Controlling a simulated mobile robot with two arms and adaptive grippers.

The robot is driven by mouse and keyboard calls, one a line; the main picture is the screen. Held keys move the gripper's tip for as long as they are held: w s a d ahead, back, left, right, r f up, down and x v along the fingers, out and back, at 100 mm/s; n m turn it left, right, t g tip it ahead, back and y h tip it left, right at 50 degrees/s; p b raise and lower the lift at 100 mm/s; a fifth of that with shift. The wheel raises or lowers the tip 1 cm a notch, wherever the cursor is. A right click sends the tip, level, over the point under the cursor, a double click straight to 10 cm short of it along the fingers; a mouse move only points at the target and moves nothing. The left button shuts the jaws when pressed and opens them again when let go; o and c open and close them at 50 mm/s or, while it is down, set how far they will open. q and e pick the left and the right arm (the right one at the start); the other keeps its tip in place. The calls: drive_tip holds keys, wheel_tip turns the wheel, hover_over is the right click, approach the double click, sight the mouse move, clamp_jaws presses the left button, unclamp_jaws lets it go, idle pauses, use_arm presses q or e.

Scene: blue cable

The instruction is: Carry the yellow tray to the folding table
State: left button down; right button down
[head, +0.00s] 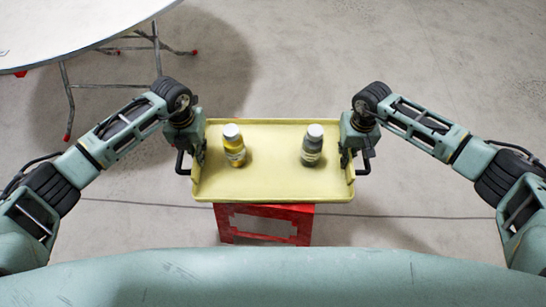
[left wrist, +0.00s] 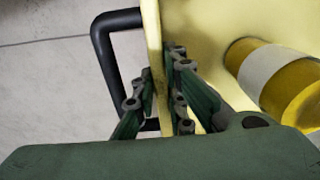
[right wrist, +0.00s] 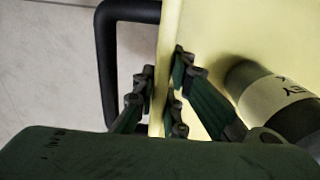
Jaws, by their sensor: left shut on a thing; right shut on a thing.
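The yellow tray (head: 270,182) is in the middle of the head view, above or on a red stool (head: 305,225); I cannot tell whether they touch. A yellow bottle (head: 234,150) and a grey bottle (head: 312,148), both white-capped, stand upright on it. My left gripper (head: 199,150) is shut on the tray's left wall; the left wrist view shows its fingers on both sides of the wall (left wrist: 153,50). My right gripper (head: 345,152) is shut on the right wall, which also shows in the right wrist view (right wrist: 168,50). The folding table (head: 75,25) is at the upper left, partly out of view.
The folding table's metal legs with red feet (head: 68,136) stand on the grey floor beyond my left arm. A thin dark line or cable (head: 420,217) runs across the floor behind the stool. The floor at the top middle and right is clear.

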use_arm(q)
drive_tip(key=shift+w+r, duration=0.1)
drive_tip(key=shift+r, duration=0.15)
use_arm(e)
drive_tip(key=shift+w+r, duration=0.1)
drive_tip(key=shift+r, duration=0.15)
